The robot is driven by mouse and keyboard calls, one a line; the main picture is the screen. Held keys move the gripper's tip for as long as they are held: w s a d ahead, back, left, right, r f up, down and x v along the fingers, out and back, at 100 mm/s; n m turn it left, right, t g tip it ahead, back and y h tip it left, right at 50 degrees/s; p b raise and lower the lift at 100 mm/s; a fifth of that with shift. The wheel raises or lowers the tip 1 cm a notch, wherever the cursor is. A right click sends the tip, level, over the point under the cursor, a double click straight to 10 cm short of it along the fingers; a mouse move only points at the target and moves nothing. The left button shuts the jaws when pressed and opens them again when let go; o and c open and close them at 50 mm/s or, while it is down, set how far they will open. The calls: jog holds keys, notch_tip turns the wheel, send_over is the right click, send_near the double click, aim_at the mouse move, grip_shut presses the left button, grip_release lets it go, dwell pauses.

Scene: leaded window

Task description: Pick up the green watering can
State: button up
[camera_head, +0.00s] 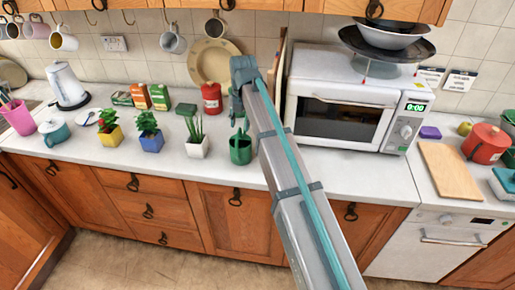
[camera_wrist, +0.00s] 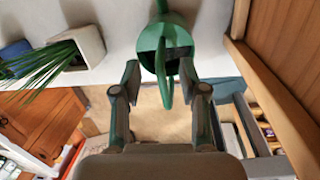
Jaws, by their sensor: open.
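The green watering can (camera_head: 240,150) stands on the white counter near its front edge, just below the end of my arm. In the wrist view the can (camera_wrist: 164,38) is at top centre, with its looped handle (camera_wrist: 168,82) reaching toward me. My gripper (camera_wrist: 159,72) is open, with one finger on each side of the handle. Whether either finger touches it, I cannot tell. In the head view my gripper (camera_head: 237,104) is small and partly hidden by the arm.
A white-potted spiky plant (camera_head: 197,140) stands left of the can, with two more potted plants beyond it. A red canister (camera_head: 212,98) is behind. The white microwave (camera_head: 345,100) is to the right. The wrist view also shows a plant's leaves (camera_wrist: 40,58) at left.

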aim_at(240, 140)
jog(key=shift+s+d+f+g+y, duration=0.1)
jog(key=shift+f+g+y, duration=0.15)
jog(key=shift+g+y, duration=0.05)
jog(key=shift+f, duration=0.15)
jog(key=shift+a+f+p, duration=0.2)
jog(key=shift+f+p, duration=0.25)
jog(key=shift+f, duration=0.7)
jog(key=shift+a+f+p, duration=0.15)
jog(key=shift+f+p, duration=0.25)
jog(key=shift+f, duration=0.7)
